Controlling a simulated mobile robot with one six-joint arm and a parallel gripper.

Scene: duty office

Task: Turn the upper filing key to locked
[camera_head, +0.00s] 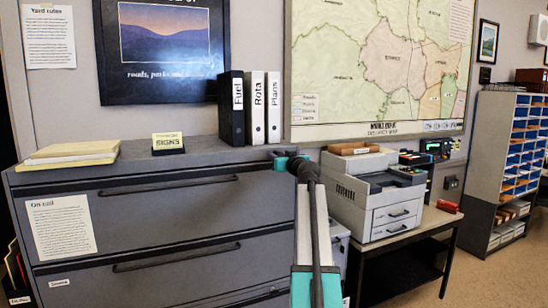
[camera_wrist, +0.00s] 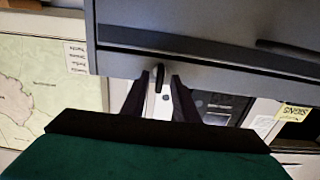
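The grey filing cabinet (camera_head: 150,215) fills the left of the head view, and its edge (camera_wrist: 200,65) crosses the top of the wrist view. A small dark upright key (camera_wrist: 158,78) shows at that edge in the wrist view. My gripper (camera_wrist: 161,80) has its two dark fingers apart, one on each side of the key. I see no clear contact between fingers and key. In the head view my gripper (camera_head: 282,154) is at the cabinet's top right corner, with the arm hiding what lies behind it. The key's turned position cannot be told.
Three binders (camera_head: 256,107), a small sign (camera_head: 167,143) and yellow folders (camera_head: 70,153) stand on the cabinet top. A printer (camera_head: 375,195) sits on a table to the right. A pigeonhole shelf (camera_head: 515,150) stands farther right. Open floor shows at lower right.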

